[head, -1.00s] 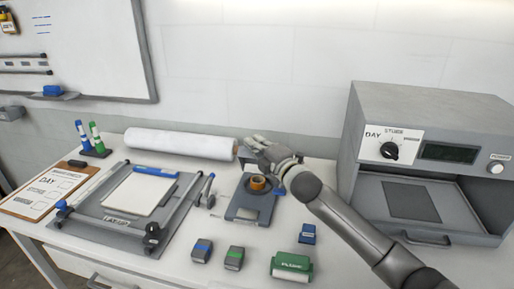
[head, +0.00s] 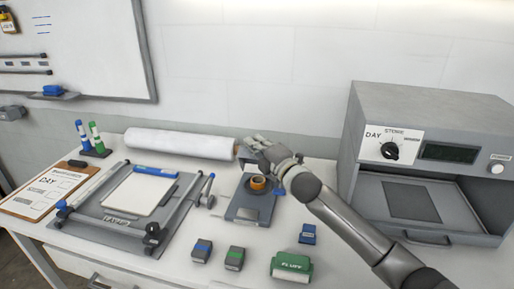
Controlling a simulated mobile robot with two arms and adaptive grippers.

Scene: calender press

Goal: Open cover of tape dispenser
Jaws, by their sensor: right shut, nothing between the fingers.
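The tape dispenser is a grey base (head: 248,207) on the table, right of the centre of the frame. An orange-brown tape roll (head: 258,185) shows uncovered on it. A small grey panel (head: 245,158) stands at the back of the dispenser, partly hidden by my right gripper; it looks like the raised cover, but I cannot tell for sure. My right gripper (head: 256,143) is shut and empty, just above and behind the tape roll, at this panel. I cannot tell whether it touches the panel. My left gripper is not in view.
A white roll (head: 180,143) lies along the wall. A framed press board (head: 118,219) stands left of the dispenser. A grey machine (head: 430,125) with a dial stands at the right. Small blocks (head: 234,258) and a green stamp (head: 291,267) lie in front.

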